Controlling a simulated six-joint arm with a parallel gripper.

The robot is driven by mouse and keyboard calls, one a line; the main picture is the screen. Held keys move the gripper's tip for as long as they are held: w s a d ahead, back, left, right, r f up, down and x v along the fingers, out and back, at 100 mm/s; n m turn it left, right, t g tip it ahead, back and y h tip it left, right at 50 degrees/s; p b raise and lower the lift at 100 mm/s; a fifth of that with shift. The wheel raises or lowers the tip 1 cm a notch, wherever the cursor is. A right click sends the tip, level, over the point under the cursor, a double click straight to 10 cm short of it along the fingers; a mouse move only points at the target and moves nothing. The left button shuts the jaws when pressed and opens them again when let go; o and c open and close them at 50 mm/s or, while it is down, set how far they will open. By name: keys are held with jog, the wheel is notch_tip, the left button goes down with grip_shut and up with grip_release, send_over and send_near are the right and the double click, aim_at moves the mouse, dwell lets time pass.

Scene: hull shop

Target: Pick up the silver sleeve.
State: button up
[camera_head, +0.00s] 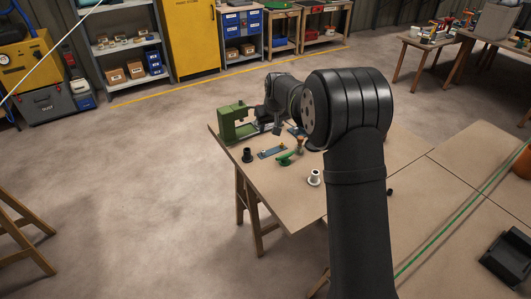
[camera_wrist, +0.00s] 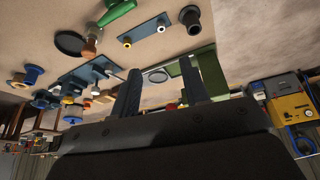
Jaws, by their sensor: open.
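A pale, silver-white flanged sleeve (camera_head: 314,177) with a dark bore stands upright near the table's front edge in the head view; it looks like the silver sleeve. I cannot make it out for sure in the wrist view. My gripper (camera_head: 275,127) is over the far part of the table by the green machine, apart from this sleeve. In the wrist view its two fingers (camera_wrist: 160,88) are spread with nothing between them. My arm hides part of the table.
A black spool (camera_head: 247,155), a blue plate with pins (camera_head: 272,152), a green-handled tool (camera_head: 285,160) and a green machine (camera_head: 236,122) share the table. Several small parts and a grey ring (camera_wrist: 157,75) show in the wrist view. Bare tabletop surrounds the pale sleeve.

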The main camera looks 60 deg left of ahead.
send_over(264, 152)
jog(key=d, duration=0.2)
notch_tip(264, 152, down, 11)
jog(key=shift+s+r, duration=0.1)
jog(key=shift+s, duration=0.05)
jog(key=x, duration=0.4)
jog(key=shift+s+d+f, duration=0.1)
jog(key=shift+s+f, duration=0.05)
jog(key=shift+f, duration=0.2)
jog(key=shift+a+f, duration=0.3)
jog(key=shift+f, duration=0.3)
grip_shut()
